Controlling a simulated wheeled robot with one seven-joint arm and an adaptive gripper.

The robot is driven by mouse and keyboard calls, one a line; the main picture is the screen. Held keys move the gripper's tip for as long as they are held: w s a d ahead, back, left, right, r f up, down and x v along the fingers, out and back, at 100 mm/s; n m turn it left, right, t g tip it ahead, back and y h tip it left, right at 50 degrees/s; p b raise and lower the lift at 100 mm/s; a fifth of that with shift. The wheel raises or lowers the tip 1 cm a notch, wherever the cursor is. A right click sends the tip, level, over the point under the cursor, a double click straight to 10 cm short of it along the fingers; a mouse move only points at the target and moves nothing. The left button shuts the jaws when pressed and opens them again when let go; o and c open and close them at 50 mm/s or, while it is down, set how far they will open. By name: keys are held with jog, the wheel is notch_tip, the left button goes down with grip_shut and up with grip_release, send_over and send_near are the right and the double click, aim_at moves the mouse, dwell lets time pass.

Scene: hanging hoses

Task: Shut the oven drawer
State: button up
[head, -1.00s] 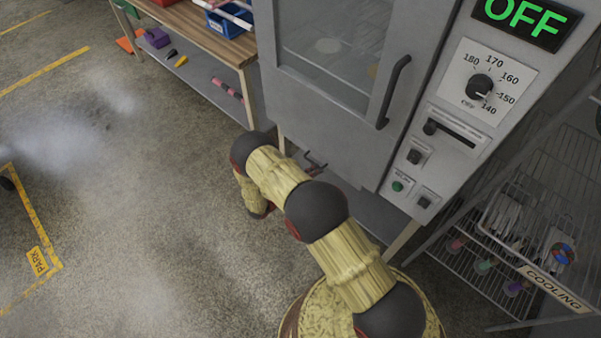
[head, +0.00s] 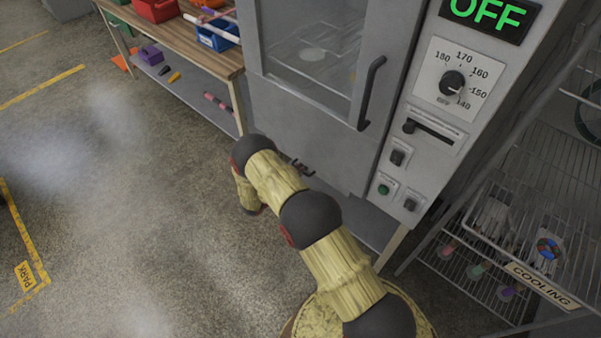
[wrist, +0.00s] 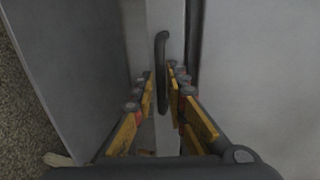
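The oven (head: 325,50) stands at the upper middle of the head view with its windowed door shut. Low on its front, a small dark handle (head: 303,168) shows beside my arm, with a grey panel (head: 350,208) below the door. My arm hides part of this area, and I cannot tell how far the drawer stands out. My gripper (wrist: 160,72) is open in the wrist view, with yellow-padded fingers on both sides. A dark bar handle (wrist: 162,55) on a pale grey strip shows between and beyond the fingertips; contact is not clear. The head view does not show my fingers.
A wooden workbench (head: 190,45) with bins stands left of the oven. A wire rack labelled COOLING (head: 540,285) stands at the right. The oven's control panel (head: 440,110) reads OFF. The concrete floor (head: 120,200) at left is open, with faint haze over it.

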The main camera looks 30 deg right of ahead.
jog(key=shift+w+d, duration=0.15)
jog(key=shift+d, duration=0.2)
jog(key=shift+c, duration=0.3)
grip_shut()
jog(key=x, duration=0.3)
jog(key=shift+w+d+r+b, duration=0.1)
jog(key=shift+d+r+b, duration=0.1)
jog(key=shift+r+b, duration=0.15)
